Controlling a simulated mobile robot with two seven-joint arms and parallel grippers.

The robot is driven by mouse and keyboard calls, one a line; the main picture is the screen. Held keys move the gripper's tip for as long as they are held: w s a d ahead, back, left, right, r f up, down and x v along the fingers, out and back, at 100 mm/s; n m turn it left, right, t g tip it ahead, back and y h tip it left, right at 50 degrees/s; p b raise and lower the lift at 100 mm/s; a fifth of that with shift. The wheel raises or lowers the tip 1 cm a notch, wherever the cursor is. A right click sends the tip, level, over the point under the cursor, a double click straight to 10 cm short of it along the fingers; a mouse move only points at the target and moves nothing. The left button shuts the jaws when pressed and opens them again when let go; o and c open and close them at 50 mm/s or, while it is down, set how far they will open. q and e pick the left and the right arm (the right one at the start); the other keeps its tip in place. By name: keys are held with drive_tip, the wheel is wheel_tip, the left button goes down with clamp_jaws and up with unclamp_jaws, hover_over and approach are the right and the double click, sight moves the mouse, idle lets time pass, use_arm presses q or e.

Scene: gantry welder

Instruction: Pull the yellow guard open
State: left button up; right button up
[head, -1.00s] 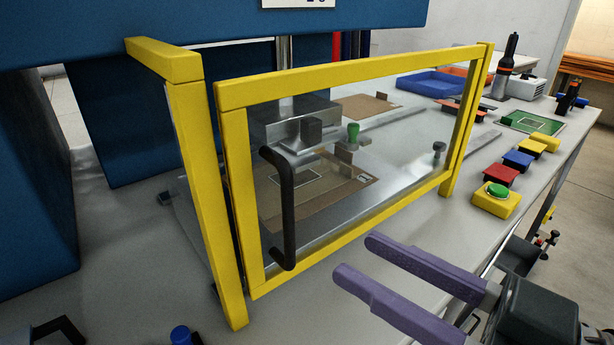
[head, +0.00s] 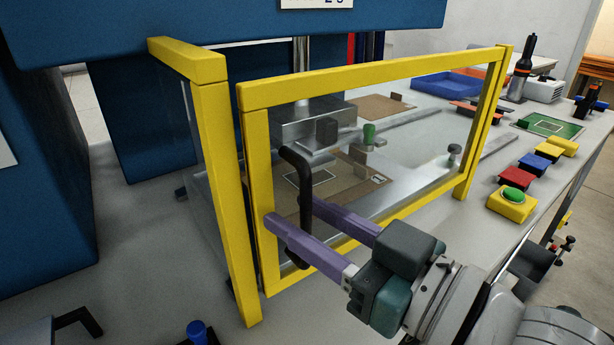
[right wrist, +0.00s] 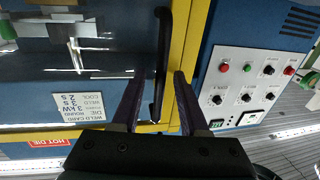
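The yellow guard (head: 370,77) is a yellow frame with a clear pane, standing next to a fixed yellow post (head: 222,190) with only a narrow gap between them. Its black bar handle (head: 292,165) is upright near the guard's left edge. My right gripper (head: 291,212) is at the handle's lower half, its purple fingers apart, one on each side of the bar. In the right wrist view the handle (right wrist: 161,50) also runs between the two fingers, with space visible on both sides. The left gripper is not in view.
Behind the pane are a brown card (head: 335,185) and a green part (head: 369,134). Red, blue and yellow blocks and a yellow box with a green button (head: 512,203) line the table's right side. A blue knob (head: 197,332) stands at the front. The right wrist view shows a control panel (right wrist: 245,90).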

clamp_jaws()
idle(1.2)
